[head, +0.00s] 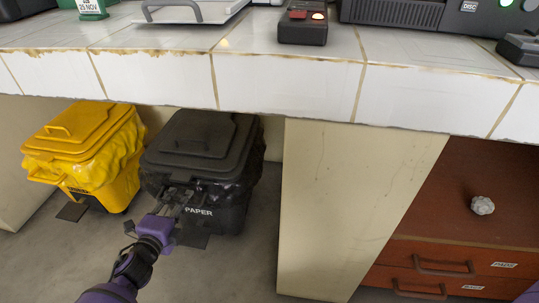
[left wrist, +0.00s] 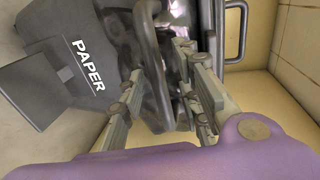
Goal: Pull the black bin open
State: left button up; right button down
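The black bin (head: 232,190), labelled PAPER, stands on the floor under the bench; its lid (head: 196,132) looks closed in the head view. The bin and its label also show at the left of the left wrist view (left wrist: 88,65). My left gripper (head: 178,200) is at the bin's front, just left of the label. In the left wrist view, its fingers (left wrist: 160,85) stand apart, with a dark bar of the bin between them. I cannot tell whether they touch it. My right gripper is not in view.
A yellow bin (head: 85,155) stands left of the black one. A cream panel (head: 350,205) and brown drawers (head: 440,260) are to the right. The tiled bench (head: 285,80) overhangs the bins. A dark pedal (head: 192,238) sticks out at the black bin's foot.

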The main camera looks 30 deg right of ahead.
pick_arm(q)
jog(key=shift+c, duration=1.1)
grip_shut()
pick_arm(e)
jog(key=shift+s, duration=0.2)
pick_arm(q)
jog(key=shift+s+a, duration=0.1)
